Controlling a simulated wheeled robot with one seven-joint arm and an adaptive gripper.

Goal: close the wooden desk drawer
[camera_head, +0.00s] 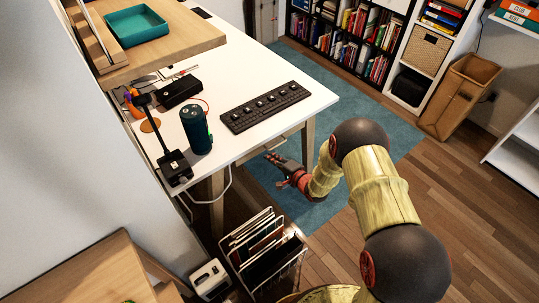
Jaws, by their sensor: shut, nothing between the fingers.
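The white-topped desk (275,75) with wooden legs (216,190) stands at the centre left. A narrow strip with a thin handle-like bar shows under its near right edge, close to my gripper. It may be the drawer front; most of it is hidden by the desktop, and I cannot tell how far out it stands. My gripper (274,168) is shut and empty, below desktop height just off that edge, with its fingers pointing left toward the desk. I cannot tell whether it touches anything.
On the desk are a keyboard (265,107), a dark green cylinder (197,131), a black box (180,92) and a black lamp-like stand (174,166). A wire file rack (262,252) stands on the floor below my gripper. The blue rug (385,115) beyond my arm is clear.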

